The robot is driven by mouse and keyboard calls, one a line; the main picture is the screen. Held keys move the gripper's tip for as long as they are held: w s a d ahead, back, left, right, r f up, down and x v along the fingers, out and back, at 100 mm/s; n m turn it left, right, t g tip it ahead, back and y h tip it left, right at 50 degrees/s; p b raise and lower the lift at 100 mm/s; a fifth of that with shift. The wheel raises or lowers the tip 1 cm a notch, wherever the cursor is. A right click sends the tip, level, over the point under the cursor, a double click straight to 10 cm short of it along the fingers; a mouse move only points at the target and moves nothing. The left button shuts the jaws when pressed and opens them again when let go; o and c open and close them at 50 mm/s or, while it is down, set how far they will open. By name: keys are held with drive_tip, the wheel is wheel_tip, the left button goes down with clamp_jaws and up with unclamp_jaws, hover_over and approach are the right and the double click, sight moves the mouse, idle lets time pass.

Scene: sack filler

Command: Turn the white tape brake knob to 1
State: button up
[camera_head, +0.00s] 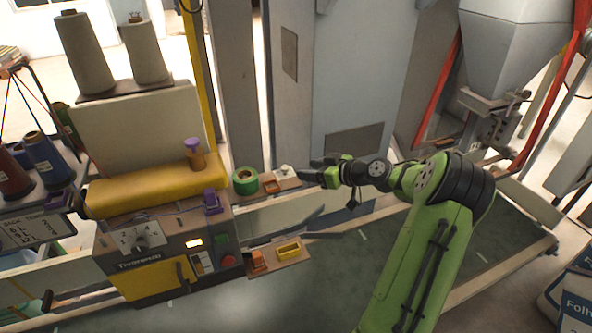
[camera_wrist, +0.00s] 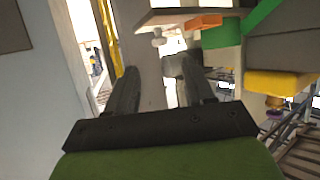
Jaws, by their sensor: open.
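A small white knob (camera_head: 285,170) sits on a narrow wooden shelf beside a green tape roll (camera_head: 245,181). No numbers on it can be read. In the wrist view, which looks inverted, a small white piece, apparently this knob (camera_wrist: 158,39), shows beyond the fingertips. My gripper (camera_head: 308,170) is just right of the knob in the head view, its fingers pointing left towards it. The wrist view shows the two dark fingers spread apart (camera_wrist: 163,70), with nothing held between them. A gap seems to remain between fingertips and knob, but contact is hard to judge.
An orange block (camera_head: 270,187) lies between the tape roll and the knob. A yellow tray (camera_head: 289,250) is on a lower shelf. A grey panel (camera_head: 365,75) stands behind my arm.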

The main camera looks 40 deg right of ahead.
drive_tip(key=v, duration=0.8)
drive_tip(key=shift+r, duration=0.1)
drive_tip(key=s+a+r+g+h, duration=0.15)
drive_tip(key=a+g, duration=0.25)
drive_tip(key=a, duration=0.8)
drive_tip(key=a+r+g, duration=0.2)
drive_tip(key=a+g, duration=0.1)
drive_tip(key=a, duration=0.9)
drive_tip(key=s+a+m+h, duration=0.1)
drive_tip(key=s+a, duration=0.2)
drive_tip(key=s, duration=0.6)
drive_tip(key=s+a+r+m+h, duration=0.1)
drive_tip(key=s+a+m, duration=0.1)
drive_tip(key=s, duration=0.7)
drive_tip(key=shift+s+a+g, duration=0.3)
drive_tip(key=shift+s+a, duration=0.05)
drive_tip(key=shift+a, duration=0.4)
